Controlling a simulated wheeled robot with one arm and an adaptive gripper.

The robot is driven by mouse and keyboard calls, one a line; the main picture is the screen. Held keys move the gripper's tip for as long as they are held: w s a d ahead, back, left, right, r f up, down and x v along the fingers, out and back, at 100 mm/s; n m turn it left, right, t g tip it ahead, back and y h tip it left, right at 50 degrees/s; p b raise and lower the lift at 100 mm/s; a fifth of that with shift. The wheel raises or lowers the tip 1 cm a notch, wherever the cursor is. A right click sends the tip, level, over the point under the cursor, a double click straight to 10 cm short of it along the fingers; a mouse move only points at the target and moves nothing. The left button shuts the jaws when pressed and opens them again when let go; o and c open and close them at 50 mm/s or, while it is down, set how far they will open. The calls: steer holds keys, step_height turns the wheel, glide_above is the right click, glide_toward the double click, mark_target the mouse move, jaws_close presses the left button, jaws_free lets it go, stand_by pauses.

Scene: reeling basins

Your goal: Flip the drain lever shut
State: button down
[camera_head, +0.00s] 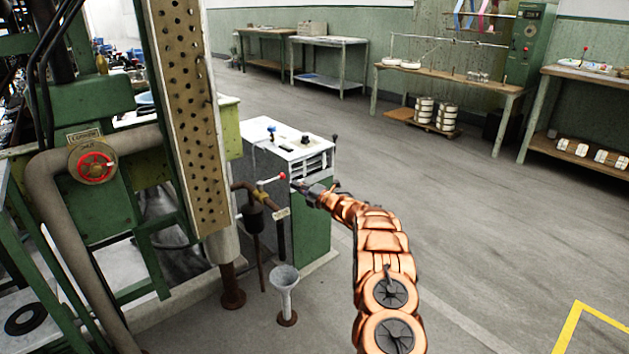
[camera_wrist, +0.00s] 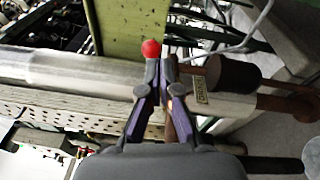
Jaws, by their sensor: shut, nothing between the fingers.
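The drain lever (camera_head: 270,180) is a thin rod with a red ball knob (camera_head: 282,176), rising slightly to the right from a brass valve (camera_head: 261,194) on a brown pipe. In the wrist view the red knob (camera_wrist: 151,48) sits just beyond my fingertips, slightly left of their middle. My gripper (camera_head: 298,187) is shut and empty, just right of and slightly below the knob in the head view. Its closed fingers (camera_wrist: 160,63) hide most of the lever rod in the wrist view. I cannot tell whether they touch the knob.
A small label plate (camera_head: 282,213) and a dark cylinder (camera_head: 253,222) hang by the pipe. A grey funnel (camera_head: 285,278) stands below. A perforated column (camera_head: 192,110) rises on the left, and a white-topped cabinet (camera_head: 290,150) stands behind. The floor to the right is clear.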

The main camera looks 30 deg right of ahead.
steer(key=d+b, duration=0.3)
steer(key=d, duration=0.4)
steer(key=shift+s+f, duration=0.2)
stand_by(0.4)
steer(key=shift+d, duration=0.1)
stand_by(0.4)
